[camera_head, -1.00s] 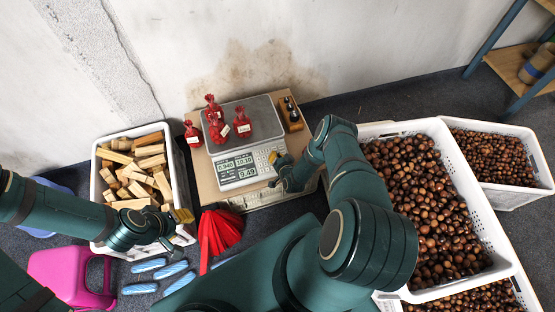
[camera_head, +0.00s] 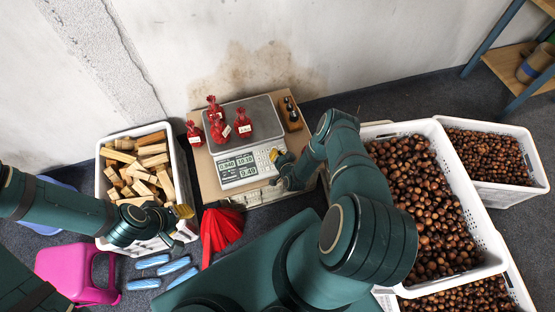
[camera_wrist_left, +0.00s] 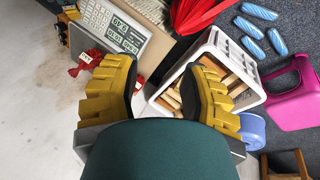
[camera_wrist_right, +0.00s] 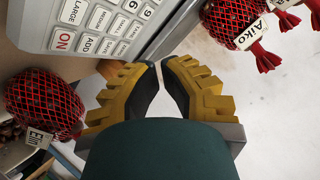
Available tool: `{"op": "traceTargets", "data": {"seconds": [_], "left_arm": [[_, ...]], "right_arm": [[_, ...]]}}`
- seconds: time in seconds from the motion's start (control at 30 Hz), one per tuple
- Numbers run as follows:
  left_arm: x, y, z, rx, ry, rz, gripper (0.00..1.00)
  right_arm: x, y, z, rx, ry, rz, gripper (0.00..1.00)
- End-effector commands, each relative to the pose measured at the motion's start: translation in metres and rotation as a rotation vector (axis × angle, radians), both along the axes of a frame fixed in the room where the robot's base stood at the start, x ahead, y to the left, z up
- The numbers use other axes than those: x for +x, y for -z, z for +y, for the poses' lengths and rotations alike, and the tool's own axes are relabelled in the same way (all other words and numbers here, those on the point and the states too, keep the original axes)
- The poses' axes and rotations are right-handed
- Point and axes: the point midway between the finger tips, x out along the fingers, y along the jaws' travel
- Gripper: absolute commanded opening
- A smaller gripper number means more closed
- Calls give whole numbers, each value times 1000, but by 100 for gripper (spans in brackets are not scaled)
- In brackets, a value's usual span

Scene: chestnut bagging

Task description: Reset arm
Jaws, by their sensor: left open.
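My left gripper (camera_head: 178,222) is over the front right corner of the white crate of wood blocks (camera_head: 184,187). In the left wrist view its yellow fingers (camera_wrist_left: 160,80) stand apart with nothing between them. My right gripper (camera_head: 283,170) is beside the right front edge of the scale (camera_head: 262,158). In the right wrist view its fingertips (camera_wrist_right: 161,64) are close together with a narrow gap, and nothing shows between them. Red net bags (camera_head: 217,131) stand on and beside the scale.
White crates (camera_head: 475,206) of chestnuts stand on the right, near my right arm. Weights (camera_head: 290,114) stand right of the scale.

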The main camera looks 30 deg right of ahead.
Motion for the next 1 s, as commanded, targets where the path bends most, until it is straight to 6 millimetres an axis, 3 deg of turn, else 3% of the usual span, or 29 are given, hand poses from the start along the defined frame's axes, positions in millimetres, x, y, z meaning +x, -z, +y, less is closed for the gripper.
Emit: {"op": "traceTargets", "data": {"seconds": [0.33,0.43,0.57,0.77,0.87,1.0], "left_arm": [[0,0,0,0,0,1,43],[-11,0,-2,-5,6,26,43],[-11,-1,-2,-5,5,27,43],[-11,-1,-2,-5,6,26,43],[-11,-1,-1,-5,6,26,43],[-11,-1,-1,-5,6,26,43]], "right_arm": [[0,0,0,0,0,0,0],[0,0,0,0,0,0,0],[12,-21,17,7,-59,65,0],[16,-80,71,19,-232,263,0],[3,-118,104,20,-339,375,0],[-37,-175,149,16,-499,533,0]]}}
